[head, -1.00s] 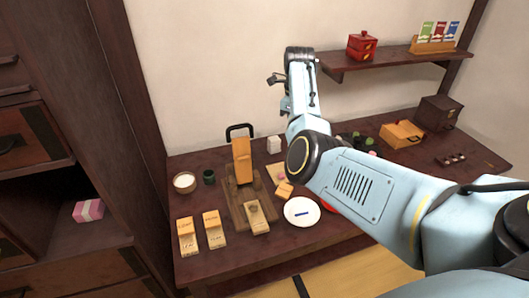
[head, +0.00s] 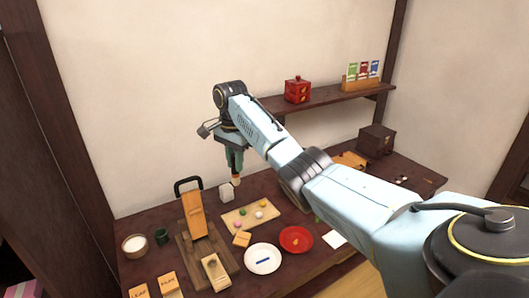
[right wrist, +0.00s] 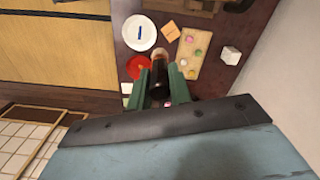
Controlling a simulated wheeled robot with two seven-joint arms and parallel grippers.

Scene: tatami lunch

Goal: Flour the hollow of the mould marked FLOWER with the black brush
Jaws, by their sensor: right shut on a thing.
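My right gripper (head: 235,160) points down above the back of the table, near the white cube. In the right wrist view its green fingers (right wrist: 160,88) are shut on a dark, round-bodied thing with a brown end, which looks like the black brush (right wrist: 160,72). Its lower end shows pale in the head view (head: 236,181). A wooden mould (head: 214,270) lies on the brown press base. Two more labelled wooden moulds, one left (head: 138,292) and one beside it (head: 169,285), stand at the front left. Their lettering is too small to read surely. My left gripper is out of view.
The upright wooden press lever (head: 195,215) rises behind the mould. A sweets board (head: 262,222), white plate (head: 275,264) and red plate (head: 308,243) lie to the right.

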